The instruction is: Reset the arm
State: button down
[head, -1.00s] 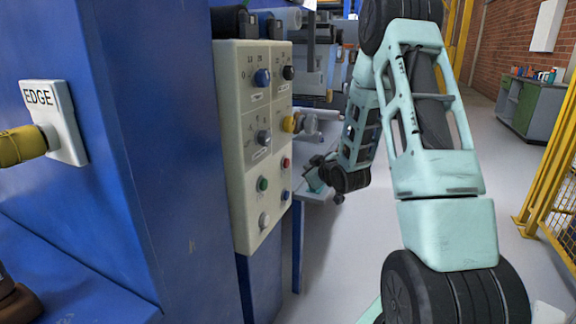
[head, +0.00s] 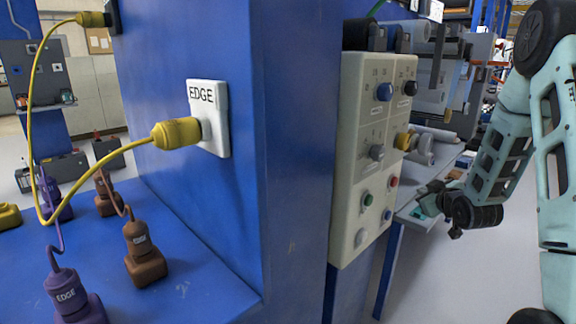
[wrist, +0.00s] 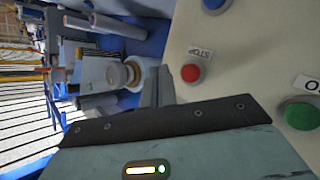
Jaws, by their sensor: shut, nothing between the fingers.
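My arm (head: 495,155) stands at the right of the head view, bent, with its wrist low beside the control panel (head: 347,190). In the wrist view my gripper (wrist: 155,88) is shut and holds nothing; its dark fingers lie close together. It is in front of the cream panel face, near the red STOP button (wrist: 191,73) and the green button (wrist: 300,114). In the head view the fingertips are small and partly lost against the machine, so I cannot tell whether they touch anything.
A blue cabinet (head: 290,150) carries an EDGE socket plate (head: 222,140) with a yellow plug (head: 176,133) in it. Purple (head: 70,295) and brown (head: 145,255) plugs stand on the blue ledge. Rollers (head: 437,132) lie behind the panel.

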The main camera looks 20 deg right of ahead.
jog(key=s+a+g+y, duration=0.2)
jog(key=a+g, duration=0.1)
jog(key=a, duration=0.7)
jog(key=s+a+g+y, duration=0.2)
jog(key=a+g, duration=0.1)
jog(key=a, duration=0.7)
jog(key=s+a+r+n+g+y, duration=0.1)
jog(key=s+a+n+g, duration=0.25)
jog(key=s+a, duration=0.95)
jog(key=s+a+r+n+g+y, duration=0.1)
jog(key=s+a+r+n+g, duration=0.2)
jog(key=s+a, duration=1.05)
notch_tip(320, 180, up, 21)
jog(key=w+a+g+p, duration=0.1)
jog(key=w+a+p, duration=0.1)
jog(key=p, duration=2)
jog(key=shift+w, duration=0.2)
jog(key=shift+a, duration=0.1)
